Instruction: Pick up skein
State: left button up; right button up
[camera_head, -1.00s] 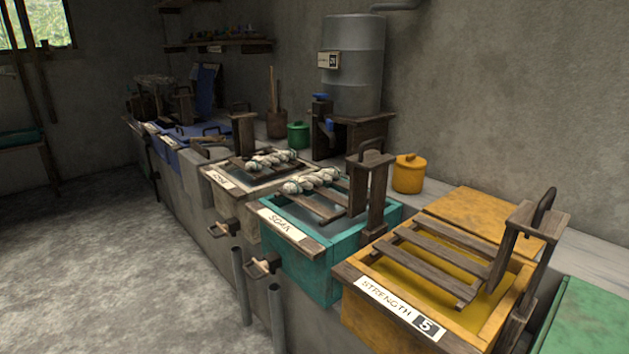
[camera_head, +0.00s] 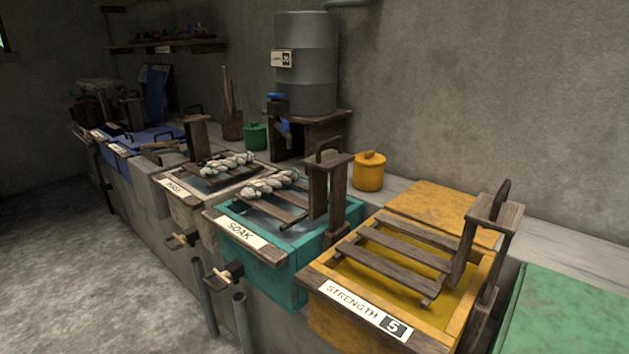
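A pale twisted skein (camera_head: 270,184) lies on the wooden slats over the teal vat labelled SOAK (camera_head: 240,237). A second pale skein (camera_head: 227,164) lies on the slats of the off-white vat (camera_head: 182,207) behind it, to the left. Both skeins rest across the slats and nothing is touching them from above. Neither of my grippers shows in the head view, so I cannot see whether they are open or shut.
A yellow vat labelled STRENGTH 5 (camera_head: 365,318) with empty slats stands at the right, beside a green lid (camera_head: 570,318). Wooden posts with handles (camera_head: 328,190) rise beside the slats. A yellow pot (camera_head: 368,172) and a metal tank (camera_head: 306,65) stand behind. The floor at left is clear.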

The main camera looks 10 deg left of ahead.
aim_at(254, 190)
jog(key=i+j+z, duration=0.25)
jog(key=j, duration=0.2)
jog(key=j+z, duration=0.3)
jog(key=j, duration=0.15)
jog(key=i+j+z, duration=0.25)
jog(key=j, duration=0.3)
jog(key=k+l, duration=0.05)
jog(key=k, duration=0.05)
